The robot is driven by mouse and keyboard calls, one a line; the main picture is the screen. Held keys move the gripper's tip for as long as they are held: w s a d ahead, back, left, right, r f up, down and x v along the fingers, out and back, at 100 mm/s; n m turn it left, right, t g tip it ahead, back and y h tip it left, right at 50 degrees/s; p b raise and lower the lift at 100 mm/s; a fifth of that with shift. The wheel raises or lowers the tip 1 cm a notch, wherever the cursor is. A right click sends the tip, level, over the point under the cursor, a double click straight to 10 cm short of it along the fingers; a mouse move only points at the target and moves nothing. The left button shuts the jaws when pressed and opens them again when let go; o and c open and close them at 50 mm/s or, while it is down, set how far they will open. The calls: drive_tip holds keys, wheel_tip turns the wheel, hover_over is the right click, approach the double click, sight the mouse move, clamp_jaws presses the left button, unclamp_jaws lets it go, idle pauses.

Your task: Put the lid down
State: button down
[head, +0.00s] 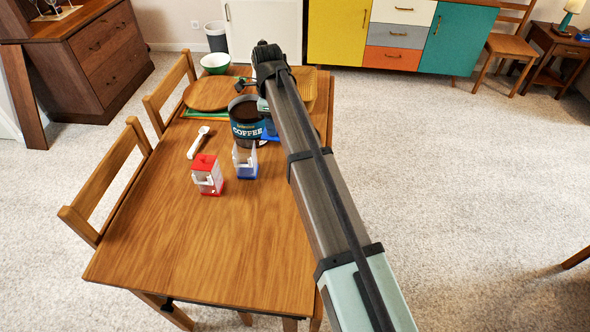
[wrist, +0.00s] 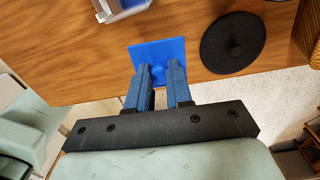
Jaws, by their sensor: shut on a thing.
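My gripper (wrist: 160,90) is shut on a flat square blue lid (wrist: 150,50), which spreads out beyond the blue fingertips over the table's right edge area. In the head view the lid (head: 270,136) shows only as a small blue piece beside my arm. I cannot tell how high it is above the table. A clear and white container with a blue base (head: 245,163) stands on the table to the left; its edge shows at the top of the wrist view (wrist: 122,8). A similar container with a red top and base (head: 207,175) stands beside it.
A dark coffee canister (head: 246,118) stands beyond the containers. A black round disc with a knob (wrist: 236,45) lies beside the blue lid. The table's near half (head: 200,245) is clear.

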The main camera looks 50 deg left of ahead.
drive_tip(key=shift+w+d+f, duration=2.1)
drive_tip(key=shift+d+f, duration=0.05)
drive_tip(key=shift+d, duration=2.2)
drive_tip(key=shift+n, duration=0.3)
drive_tip(key=shift+f, duration=4.85)
drive_tip(key=shift+f, duration=0.1)
drive_tip(key=c, duration=1)
unclamp_jaws()
wheel_tip(320, 180, up, 12)
drive_tip(key=shift+r, duration=0.15)
